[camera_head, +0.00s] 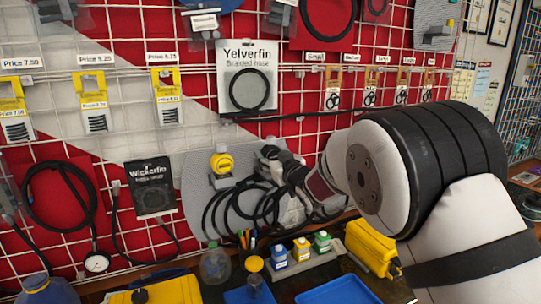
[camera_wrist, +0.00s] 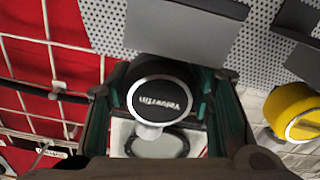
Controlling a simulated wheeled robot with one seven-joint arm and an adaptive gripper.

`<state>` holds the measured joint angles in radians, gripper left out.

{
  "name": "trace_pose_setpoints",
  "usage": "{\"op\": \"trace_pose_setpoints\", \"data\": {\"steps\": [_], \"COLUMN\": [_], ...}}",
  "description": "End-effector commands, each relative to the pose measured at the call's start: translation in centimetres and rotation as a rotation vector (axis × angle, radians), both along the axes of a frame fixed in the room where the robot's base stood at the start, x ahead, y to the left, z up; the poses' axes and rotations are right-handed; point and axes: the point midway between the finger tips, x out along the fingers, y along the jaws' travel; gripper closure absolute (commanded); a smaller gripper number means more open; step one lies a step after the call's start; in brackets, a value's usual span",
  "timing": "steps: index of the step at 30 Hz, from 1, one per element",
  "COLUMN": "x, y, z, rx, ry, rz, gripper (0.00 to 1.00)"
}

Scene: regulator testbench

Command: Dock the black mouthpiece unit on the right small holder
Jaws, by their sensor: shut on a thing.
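The black mouthpiece unit (camera_wrist: 160,98), with a silver ring and white lettering, is between the dark fingers of my gripper (camera_wrist: 165,105) in the wrist view. In the head view my gripper (camera_head: 284,165) is at the right side of the grey perforated panel, and the black unit (camera_head: 270,152) is mostly hidden by it. A grey small holder (camera_wrist: 185,28) shows right beside the unit in the wrist view; whether they touch I cannot tell. A yellow mouthpiece unit (camera_head: 222,163) sits on the other small holder (camera_head: 222,182), left of my gripper.
Black hoses (camera_head: 238,208) loop across the grey panel (camera_head: 195,185) below my gripper. Small bottles (camera_head: 301,249), a yellow box (camera_head: 371,247) and blue trays (camera_head: 338,291) stand on the counter below. The red and white grid wall is close behind.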

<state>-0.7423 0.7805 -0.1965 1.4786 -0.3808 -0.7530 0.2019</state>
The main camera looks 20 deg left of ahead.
Motion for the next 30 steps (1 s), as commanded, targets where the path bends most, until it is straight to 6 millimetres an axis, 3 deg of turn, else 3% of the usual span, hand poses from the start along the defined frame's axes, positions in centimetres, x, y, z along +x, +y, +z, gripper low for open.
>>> {"op": "trace_pose_setpoints", "data": {"steps": [7,8,10,22,30], "x": [0.1,0.1,0.0,0.0,-2.4], "y": [0.0,0.0,0.0,-0.2,-3.1], "z": [-0.3,-0.3,-0.3,0.1,0.1], "rx": [0.002,0.000,-0.001,-0.001,0.000], "ry": [0.000,0.001,0.001,0.000,0.002], "rz": [-0.001,0.000,0.000,-0.001,-0.002], "gripper": [0.88,0.46,0.32,0.32,0.32]}}
